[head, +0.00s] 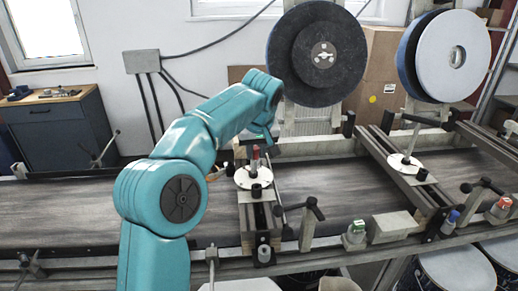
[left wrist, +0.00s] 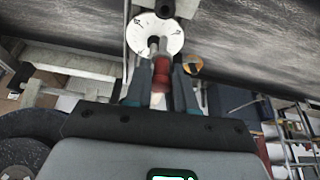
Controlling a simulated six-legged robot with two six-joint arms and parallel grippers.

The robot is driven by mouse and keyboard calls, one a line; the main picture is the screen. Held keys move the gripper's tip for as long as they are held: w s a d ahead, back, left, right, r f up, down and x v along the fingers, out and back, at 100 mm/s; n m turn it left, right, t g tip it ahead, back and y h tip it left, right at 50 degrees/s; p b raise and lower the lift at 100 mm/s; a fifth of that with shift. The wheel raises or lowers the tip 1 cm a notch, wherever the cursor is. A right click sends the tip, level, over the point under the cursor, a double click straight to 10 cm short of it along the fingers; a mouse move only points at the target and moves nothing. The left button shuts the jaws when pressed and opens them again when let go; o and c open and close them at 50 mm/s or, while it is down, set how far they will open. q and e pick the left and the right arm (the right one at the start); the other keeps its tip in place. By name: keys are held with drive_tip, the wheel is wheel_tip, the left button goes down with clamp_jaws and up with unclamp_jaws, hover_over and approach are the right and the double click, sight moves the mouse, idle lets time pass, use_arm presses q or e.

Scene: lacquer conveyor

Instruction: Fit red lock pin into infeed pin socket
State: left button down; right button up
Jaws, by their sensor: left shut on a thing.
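My left gripper (head: 252,150) reaches in over the conveyor, largely hidden behind its own teal arm in the head view. In the left wrist view its two fingers (left wrist: 161,82) are closed on the red lock pin (left wrist: 162,70). The pin also shows as a small red piece (head: 255,150) in the head view, above a round white dial plate (head: 246,183). In the left wrist view the pin's grey shank points toward the same plate (left wrist: 146,28). I cannot tell whether the shank touches it. No pin socket can be made out for sure. My right gripper is out of view.
The dial plate sits on a crossbar over the dark conveyor belt (head: 350,185). Black clamp handles (head: 312,208) stand close to its right. A second crossbar with a dial (head: 404,160) is farther right. Red-topped (head: 503,203) and blue-topped (head: 453,217) pieces stand on the front rail.

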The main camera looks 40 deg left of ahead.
sight(257, 160)
use_arm(q)
drive_tip(key=shift+w+f, duration=0.1)
drive_tip(key=shift+w, duration=0.1)
drive_tip(key=shift+d, duration=0.1)
drive_tip(key=shift+s+f+b, duration=0.2)
drive_tip(key=shift+f+b, duration=0.2)
drive_tip(key=shift+f, duration=0.15)
drive_tip(key=f+b, duration=0.2)
drive_tip(key=shift+w+f, duration=0.2)
drive_tip(key=shift+f, duration=0.1)
drive_tip(key=shift+s+f+b, duration=0.15)
drive_tip(key=shift+f+b, duration=0.4)
drive_tip(key=shift+f, duration=0.05)
drive_tip(key=shift+p, duration=0.4)
idle(0.3)
drive_tip(key=shift+f+b, duration=1.6)
drive_tip(key=shift+f, duration=0.35)
